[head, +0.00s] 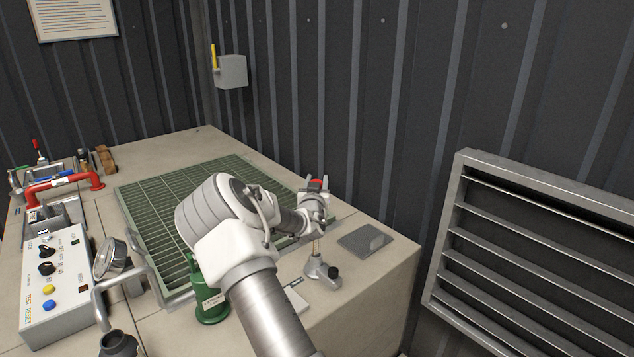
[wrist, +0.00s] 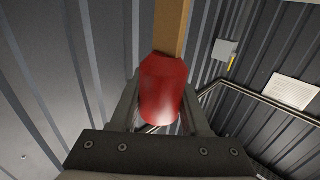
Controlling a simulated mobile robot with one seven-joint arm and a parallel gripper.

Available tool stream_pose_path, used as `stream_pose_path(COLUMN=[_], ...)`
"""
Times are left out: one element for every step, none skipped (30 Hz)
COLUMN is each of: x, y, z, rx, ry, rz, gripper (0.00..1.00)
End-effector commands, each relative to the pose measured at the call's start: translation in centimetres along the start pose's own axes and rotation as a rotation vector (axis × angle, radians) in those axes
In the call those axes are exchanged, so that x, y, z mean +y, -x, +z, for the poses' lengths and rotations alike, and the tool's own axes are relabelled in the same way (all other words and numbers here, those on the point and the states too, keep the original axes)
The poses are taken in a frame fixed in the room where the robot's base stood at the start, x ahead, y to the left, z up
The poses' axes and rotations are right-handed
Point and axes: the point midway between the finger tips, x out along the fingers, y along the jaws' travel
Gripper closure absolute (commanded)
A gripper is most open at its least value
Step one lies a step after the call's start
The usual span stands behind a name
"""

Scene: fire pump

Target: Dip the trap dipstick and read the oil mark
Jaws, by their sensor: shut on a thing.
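My gripper (head: 315,184) is at the right of the bench, raised above the top, with its fingers pointing upward in the head view. It is shut on a red handle (head: 316,183), which I take to be the dipstick's. In the wrist view the red handle (wrist: 163,90) sits between the fingers, and a flat yellow-brown strip (wrist: 172,28) runs from it away from the camera. No oil mark can be made out on the strip.
A green labelled can (head: 210,300) stands left of my arm, partly hidden. A dark grey plate (head: 364,239) and a white card (head: 293,299) lie on the bench. A green grating (head: 150,205), a control box (head: 55,285) and a gauge (head: 110,258) are at left. A louvre (head: 535,245) is at right.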

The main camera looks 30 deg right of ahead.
Motion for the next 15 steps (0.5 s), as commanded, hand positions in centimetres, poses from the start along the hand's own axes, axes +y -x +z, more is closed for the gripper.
stream_pose_path(x=[0.0, 0.0, 0.0, 0.0, 0.0, 0.0, 0.0, 0.0, 0.0, 0.0, 0.0, 0.0, 0.0, 0.0, 0.0], y=[0.0, 0.0, 0.0, 0.0, 0.0, 0.0, 0.0, 0.0, 0.0, 0.0, 0.0, 0.0, 0.0, 0.0, 0.0], z=[0.0, 0.0, 0.0, 0.0, 0.0, 0.0, 0.0, 0.0, 0.0, 0.0, 0.0, 0.1, 0.3, 0.6, 1.0], rx=[0.0, 0.0, 0.0, 0.0, 0.0, 0.0, 0.001, 0.001, 0.001, 0.001, 0.001, 0.0, 0.0, 0.0, 0.0], ry=[0.0, 0.0, 0.0, 0.0, 0.0, 0.0, 0.0, 0.0, 0.0, 0.0, 0.0, 0.0, 0.0, 0.0, -0.001], rz=[0.0, 0.0, 0.0, 0.0, 0.0, 0.0, 0.0, 0.0, 0.0, 0.0, 0.0, 0.0, 0.0, 0.0, 0.0], gripper=[1.0, 1.0, 1.0, 1.0, 1.0, 1.0, 1.0, 1.0, 1.0, 1.0, 1.0, 1.0, 1.0, 1.0, 1.0])
